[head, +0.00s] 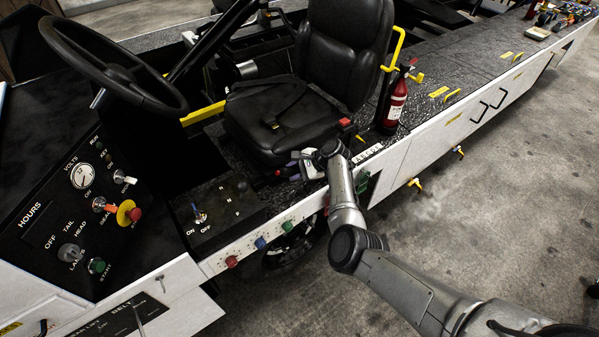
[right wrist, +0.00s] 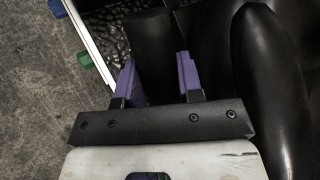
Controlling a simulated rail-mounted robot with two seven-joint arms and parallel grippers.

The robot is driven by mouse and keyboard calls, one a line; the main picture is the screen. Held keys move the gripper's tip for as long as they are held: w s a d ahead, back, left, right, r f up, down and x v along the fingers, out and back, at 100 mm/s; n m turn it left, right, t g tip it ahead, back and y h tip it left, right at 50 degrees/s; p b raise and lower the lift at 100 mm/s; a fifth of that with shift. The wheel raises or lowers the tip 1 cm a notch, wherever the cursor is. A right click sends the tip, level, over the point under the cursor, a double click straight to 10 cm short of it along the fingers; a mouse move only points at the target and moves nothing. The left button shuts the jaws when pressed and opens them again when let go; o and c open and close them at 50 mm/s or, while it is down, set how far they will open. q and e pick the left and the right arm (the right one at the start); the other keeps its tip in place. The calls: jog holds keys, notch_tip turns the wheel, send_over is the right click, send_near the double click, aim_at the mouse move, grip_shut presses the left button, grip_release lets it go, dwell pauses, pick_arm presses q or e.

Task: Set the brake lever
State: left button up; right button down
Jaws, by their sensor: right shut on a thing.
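My right arm reaches in from the lower right, and its right gripper (head: 292,166) is beside the front right edge of the black seat. In the right wrist view, the purple fingers of the right gripper (right wrist: 158,68) stand on either side of a black cylindrical grip, the brake lever (right wrist: 152,36). The gripper is shut on this grip. The lever's lower part is hidden, and in the head view I cannot make the lever out clearly behind the gripper. My left gripper is not in view.
The seat (head: 262,112) is close to the gripper; its black side fills the right of the wrist view. The steering wheel (head: 108,62) and control panel (head: 92,200) are at left. A fire extinguisher (head: 396,102) stands behind the arm. Open concrete floor (head: 470,200) lies right.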

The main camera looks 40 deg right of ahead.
jog(key=d+r+y, duration=0.2)
jog(key=d+r+m+t+y, duration=0.1)
jog(key=d+r+y, duration=0.1)
jog(key=r, duration=0.1)
jog(key=shift+d+r+m+b, duration=0.1)
jog(key=shift+d+m+b, duration=0.2)
jog(key=shift+d, duration=0.1)
jog(key=shift+s+d+r+m+t+y+b, duration=0.1)
jog(key=shift+d+r+m+t+y+b, duration=0.2)
jog(key=shift+d+r+y+b, duration=0.45)
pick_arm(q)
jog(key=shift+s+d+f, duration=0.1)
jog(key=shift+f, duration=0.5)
pick_arm(e)
jog(key=shift+d+f+h, duration=0.1)
jog(key=shift+d+h, duration=0.05)
jog(key=shift+h, duration=0.1)
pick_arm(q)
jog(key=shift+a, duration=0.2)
pick_arm(e)
jog(key=c, duration=1.2)
grip_release()
jog(key=shift+o, duration=0.7)
jog(key=shift+d, duration=0.15)
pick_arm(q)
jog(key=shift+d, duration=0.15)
